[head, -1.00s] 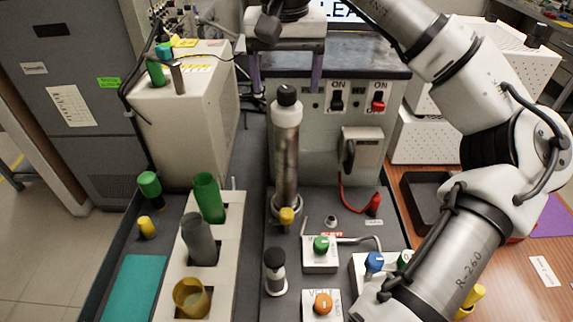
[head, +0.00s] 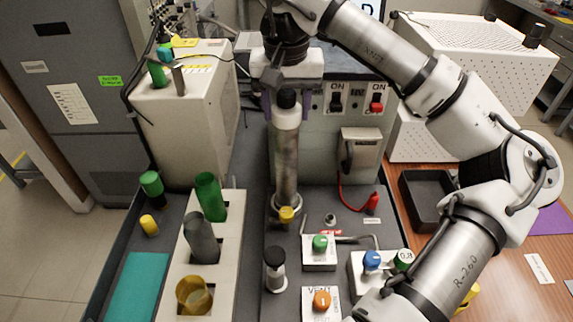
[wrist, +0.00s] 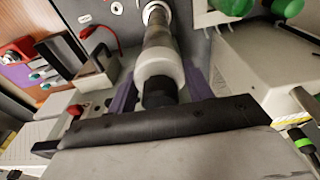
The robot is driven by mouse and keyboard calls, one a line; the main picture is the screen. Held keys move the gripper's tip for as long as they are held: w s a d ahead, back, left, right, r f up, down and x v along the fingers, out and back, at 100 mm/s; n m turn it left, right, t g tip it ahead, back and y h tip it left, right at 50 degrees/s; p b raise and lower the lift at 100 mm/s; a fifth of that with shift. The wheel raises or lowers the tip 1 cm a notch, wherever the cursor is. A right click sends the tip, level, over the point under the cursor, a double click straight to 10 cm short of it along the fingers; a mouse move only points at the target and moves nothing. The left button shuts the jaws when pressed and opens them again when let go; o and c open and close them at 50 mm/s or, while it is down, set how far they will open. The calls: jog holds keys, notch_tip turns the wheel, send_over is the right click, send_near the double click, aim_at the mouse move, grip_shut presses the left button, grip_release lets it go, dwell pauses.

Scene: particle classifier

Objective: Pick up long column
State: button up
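The long column (head: 285,160) stands upright on the dark grey bench, with a grey metallic body, a white upper collar and a black cap. It also shows in the wrist view, with its white collar (wrist: 159,68) in the middle. My gripper (head: 287,108) is at the column's top, with one purple finger on each side of the cap and collar. In the wrist view my gripper (wrist: 160,90) is open, and its fingers look apart from the column. The column's foot sits in a ring-shaped base near a yellow knob (head: 286,214).
A grey control box (head: 350,110) with switches stands close behind and right of the column. A cream box (head: 190,105) is at left. A white rack (head: 222,240) holds green, grey and yellow cylinders. A small black-and-white column (head: 275,270) and button boxes (head: 319,255) stand in front.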

grip_shut()
jog(key=shift+r, duration=0.1)
